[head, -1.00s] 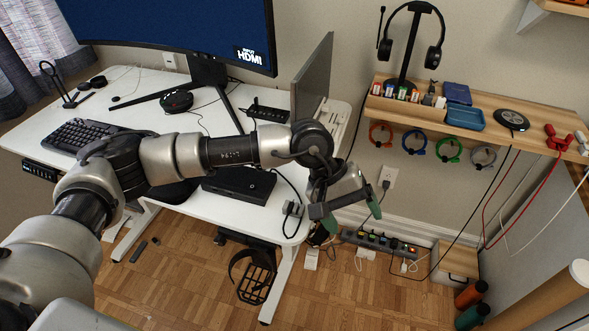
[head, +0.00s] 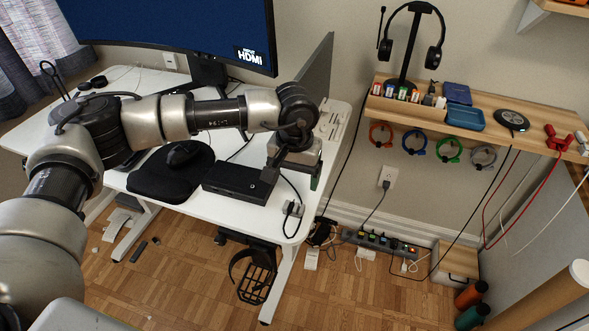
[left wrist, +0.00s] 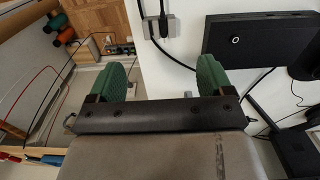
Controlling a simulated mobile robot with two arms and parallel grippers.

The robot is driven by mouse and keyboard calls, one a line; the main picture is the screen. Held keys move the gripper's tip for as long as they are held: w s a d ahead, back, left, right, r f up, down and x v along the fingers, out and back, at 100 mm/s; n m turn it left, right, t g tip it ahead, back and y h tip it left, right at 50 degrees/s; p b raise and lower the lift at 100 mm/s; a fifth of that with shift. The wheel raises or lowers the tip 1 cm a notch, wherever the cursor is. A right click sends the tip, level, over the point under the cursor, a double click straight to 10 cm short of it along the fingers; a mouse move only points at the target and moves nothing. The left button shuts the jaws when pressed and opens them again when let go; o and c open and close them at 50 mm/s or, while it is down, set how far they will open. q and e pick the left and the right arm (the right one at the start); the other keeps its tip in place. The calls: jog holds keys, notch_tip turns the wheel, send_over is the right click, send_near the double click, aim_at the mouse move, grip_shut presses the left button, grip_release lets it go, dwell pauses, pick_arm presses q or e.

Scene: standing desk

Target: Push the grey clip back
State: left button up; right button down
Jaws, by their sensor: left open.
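A small grey clip (head: 293,208) sits at the front right corner of the white desk, with a black cable at it. In the left wrist view the grey clip (left wrist: 157,27) shows at the desk edge, beyond the fingertips and between them. My left gripper (head: 297,177) is over the desk's right side, behind the clip in the head view. In the left wrist view its green fingers (left wrist: 162,72) are wide apart, with nothing between them. The far finger is mostly hidden in the head view. My right gripper is in neither view.
A black box (head: 240,182) lies on the desk (head: 262,220) left of the clip. A grey panel (head: 318,68) stands behind my gripper. A wooden shelf (head: 545,140) with coloured rings below is at right. A power strip (head: 380,243) lies on the floor.

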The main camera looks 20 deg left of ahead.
aim_at(295, 204)
pick_arm(q)
notch_tip(295, 204, down, 10)
jog(key=shift+r, duration=0.2)
jog(key=shift+c, duration=0.5)
jog(key=c, duration=0.9)
